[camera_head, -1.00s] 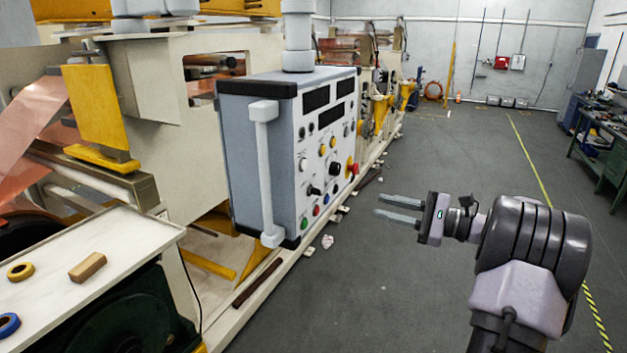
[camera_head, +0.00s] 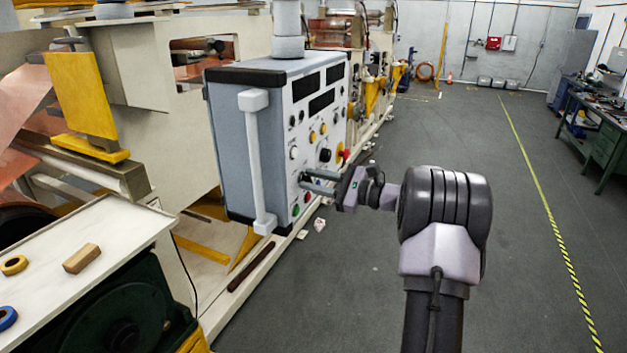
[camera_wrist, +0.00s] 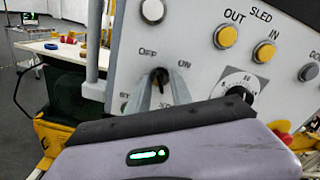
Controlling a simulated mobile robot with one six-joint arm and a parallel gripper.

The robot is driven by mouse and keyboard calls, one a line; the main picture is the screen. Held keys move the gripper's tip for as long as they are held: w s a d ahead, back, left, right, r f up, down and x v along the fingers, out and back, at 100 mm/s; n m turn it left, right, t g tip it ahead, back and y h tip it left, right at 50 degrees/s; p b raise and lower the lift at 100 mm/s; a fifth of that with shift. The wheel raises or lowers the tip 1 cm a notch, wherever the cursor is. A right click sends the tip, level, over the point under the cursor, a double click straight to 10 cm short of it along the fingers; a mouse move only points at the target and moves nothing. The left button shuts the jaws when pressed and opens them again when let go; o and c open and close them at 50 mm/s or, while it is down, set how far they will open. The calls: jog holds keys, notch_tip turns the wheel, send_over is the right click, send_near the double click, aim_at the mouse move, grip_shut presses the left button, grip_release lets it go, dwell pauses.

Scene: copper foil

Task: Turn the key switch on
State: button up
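The key switch (camera_wrist: 159,75) is a small black key on the pale control panel (camera_wrist: 205,65), below the OFF and ON labels in the wrist view. The key stands roughly upright; its exact setting is hard to read. My gripper (camera_wrist: 161,88) is open, with one grey finger on each side of the key and what looks like a small gap to it. In the head view my gripper (camera_head: 303,180) reaches the lower left of the panel face from the right. There the fingertips largely hide the key.
The control box (camera_head: 240,140) hangs from a column and has a handle (camera_head: 258,165) at its left edge. A red emergency knob (camera_head: 345,154) and a black dial (camera_head: 325,155) sit close to my fingers.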

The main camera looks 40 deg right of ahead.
grip_shut()
jog(key=shift+r+m, duration=0.1)
jog(key=shift+m, duration=0.3)
jog(key=shift+m+p, duration=4.35)
jog(key=shift+m, duration=1.45)
